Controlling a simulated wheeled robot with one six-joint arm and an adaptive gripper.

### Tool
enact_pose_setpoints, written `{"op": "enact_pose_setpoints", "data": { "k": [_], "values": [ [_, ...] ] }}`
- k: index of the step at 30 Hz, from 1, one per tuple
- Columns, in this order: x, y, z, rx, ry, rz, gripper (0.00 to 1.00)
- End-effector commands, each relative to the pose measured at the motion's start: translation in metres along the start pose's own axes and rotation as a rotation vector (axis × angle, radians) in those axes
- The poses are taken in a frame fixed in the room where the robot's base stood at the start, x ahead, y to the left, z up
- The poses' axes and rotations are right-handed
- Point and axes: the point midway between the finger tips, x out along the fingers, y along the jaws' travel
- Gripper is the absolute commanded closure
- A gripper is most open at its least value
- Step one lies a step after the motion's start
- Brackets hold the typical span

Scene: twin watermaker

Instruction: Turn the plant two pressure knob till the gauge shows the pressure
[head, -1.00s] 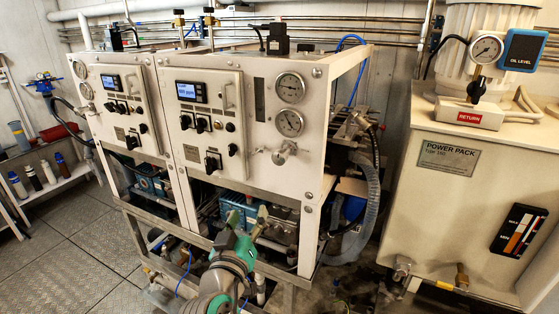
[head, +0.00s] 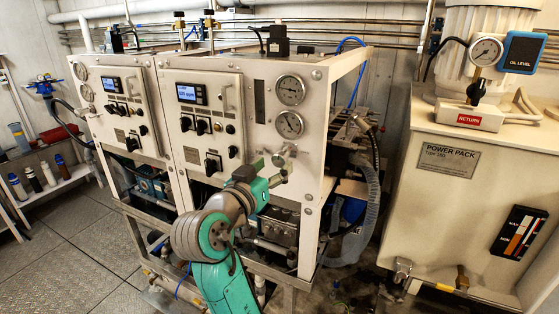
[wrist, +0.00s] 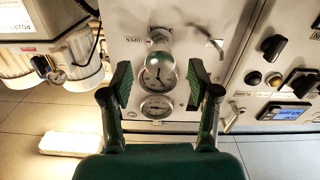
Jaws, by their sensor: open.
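The silver pressure knob (head: 283,157) sits low on the right-hand panel, under two round gauges. The upper gauge (head: 290,90) and the lower gauge (head: 289,125) have white faces; their readings are too small to tell. My gripper (head: 268,170) is open and raised to the panel at the knob. In the wrist view, turned upside down, the shiny round knob (wrist: 160,47) lies between the lines of my two spread fingers (wrist: 160,72), slightly past their tips. No finger visibly touches it. The gauges show between the fingers, below the knob in that picture.
The panel's display (head: 190,93) and dark switches (head: 212,163) are left of the knob. A second similar panel (head: 110,108) stands further left. Hoses (head: 374,150) run at the frame's right side. The power pack (head: 450,190) stands at the right. Floor is clear at left.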

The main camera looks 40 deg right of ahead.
Motion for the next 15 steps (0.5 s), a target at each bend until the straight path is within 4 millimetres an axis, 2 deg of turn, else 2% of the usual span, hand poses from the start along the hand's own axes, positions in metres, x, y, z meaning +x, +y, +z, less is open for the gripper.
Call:
{"op": "enact_pose_setpoints", "data": {
  "k": [1,6,15],
  "values": [
    [0.009,0.001,0.0,0.0,-0.001,0.003,0.39],
    [0.03,0.001,0.0,0.0,0.0,0.002,0.39],
    [0.041,0.0,0.001,0.0,-0.001,-0.001,0.39]
  ]
}}
